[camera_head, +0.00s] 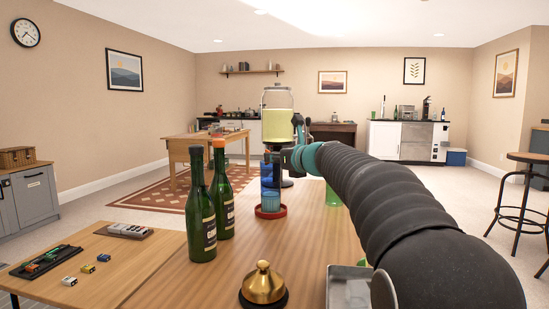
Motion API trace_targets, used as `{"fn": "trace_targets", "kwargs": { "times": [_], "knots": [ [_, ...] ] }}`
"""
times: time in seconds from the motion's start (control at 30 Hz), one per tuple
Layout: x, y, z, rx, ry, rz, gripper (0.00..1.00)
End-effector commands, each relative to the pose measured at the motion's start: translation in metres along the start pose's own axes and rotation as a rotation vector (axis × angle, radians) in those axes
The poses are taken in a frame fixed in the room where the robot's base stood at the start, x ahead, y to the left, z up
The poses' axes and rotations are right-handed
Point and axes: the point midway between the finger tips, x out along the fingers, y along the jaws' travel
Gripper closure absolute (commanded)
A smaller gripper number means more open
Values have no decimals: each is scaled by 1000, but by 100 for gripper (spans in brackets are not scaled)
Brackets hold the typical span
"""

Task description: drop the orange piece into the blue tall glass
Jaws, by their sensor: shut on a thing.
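A blue tall glass (269,203) stands upright in the middle of the table, at a red round base. My gripper (284,152) is at the end of the dark ribbed arm, above the glass and slightly to its right in the picture. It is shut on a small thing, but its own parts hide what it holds. I cannot make out the orange piece itself in this view. I cannot tell whether the gripper is exactly over the glass mouth.
Two green bottles (203,215) stand left of the glass, one with an orange top. A drink dispenser (277,122) is behind my gripper. A green cup (333,195) is partly behind my arm. A brass bell (263,284) is in front. Toy cars (88,268) lie left.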

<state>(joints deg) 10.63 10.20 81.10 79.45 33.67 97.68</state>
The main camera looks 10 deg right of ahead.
Motion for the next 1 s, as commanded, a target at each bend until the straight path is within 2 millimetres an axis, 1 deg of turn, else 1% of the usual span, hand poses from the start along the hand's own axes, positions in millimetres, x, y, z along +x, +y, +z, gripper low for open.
{"fn": "trace_targets", "kwargs": {
  "times": [0.17,0.2,0.3,0.87,0.93,1.0],
  "knots": [
    [0,0,0,0,0,0,100],
    [0,0,0,0,0,0,77],
    [0,0,0,0,0,0,55],
    [0,0,0,0,0,0,55],
    [0,0,2,0,0,0,55],
    [-1,0,8,0,0,0,55]
  ]
}}
